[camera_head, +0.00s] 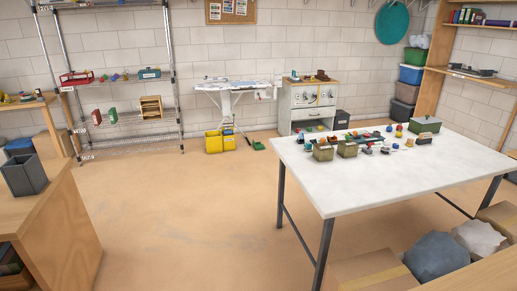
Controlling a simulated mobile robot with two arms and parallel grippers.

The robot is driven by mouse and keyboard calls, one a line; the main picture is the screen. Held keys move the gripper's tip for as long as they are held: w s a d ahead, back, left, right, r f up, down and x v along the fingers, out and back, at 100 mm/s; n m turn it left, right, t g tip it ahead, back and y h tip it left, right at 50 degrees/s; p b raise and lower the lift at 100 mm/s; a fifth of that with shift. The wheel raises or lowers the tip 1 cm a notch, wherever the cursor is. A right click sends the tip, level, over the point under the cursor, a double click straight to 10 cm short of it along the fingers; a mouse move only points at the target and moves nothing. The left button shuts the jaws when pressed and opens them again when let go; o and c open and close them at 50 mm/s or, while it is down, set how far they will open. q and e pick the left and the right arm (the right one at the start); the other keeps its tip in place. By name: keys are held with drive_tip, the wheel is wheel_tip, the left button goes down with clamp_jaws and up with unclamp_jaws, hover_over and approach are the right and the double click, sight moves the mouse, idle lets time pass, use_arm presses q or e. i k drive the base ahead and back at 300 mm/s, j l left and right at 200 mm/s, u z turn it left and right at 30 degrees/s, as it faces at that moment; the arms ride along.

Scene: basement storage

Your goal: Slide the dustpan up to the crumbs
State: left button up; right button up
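A small green object (258,145) lies on the floor at the back, just right of the yellow bucket; it looks like a dustpan or broom head, but it is too small to be sure. A thin upright stick rises beside it. I cannot make out any crumbs on the floor or on the tables. Neither of my grippers shows in the head view.
A white table (400,185) with small bins and loose items fills the right. A yellow bucket (220,141) stands below an ironing-board-like stand (238,85). A wooden counter (60,220) is at left, cardboard boxes (370,270) at front right. The middle floor is clear.

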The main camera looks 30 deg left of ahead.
sight(257, 145)
drive_tip(key=i+j+u, duration=0.65)
drive_tip(key=i+u, duration=0.15)
drive_tip(key=i+j+u, duration=0.1)
drive_tip(key=i+u, duration=0.3)
drive_tip(key=i, duration=0.15)
drive_tip(key=i+u, duration=0.1)
drive_tip(key=i, duration=1.8)
drive_tip(key=i+z, duration=0.1)
drive_tip(key=i, duration=0.45)
drive_tip(key=i+j+z, duration=0.1)
drive_tip(key=i, duration=0.5)
drive_tip(key=i+j+z, duration=0.1)
drive_tip(key=i, duration=0.45)
drive_tip(key=i+j+z, duration=0.1)
drive_tip(key=i+j, duration=0.15)
drive_tip(key=i, duration=0.3)
drive_tip(key=i+l+z, duration=0.15)
drive_tip(key=i+z, duration=0.15)
drive_tip(key=i, duration=0.35)
drive_tip(key=i+z, duration=0.35)
drive_tip(key=i, duration=0.35)
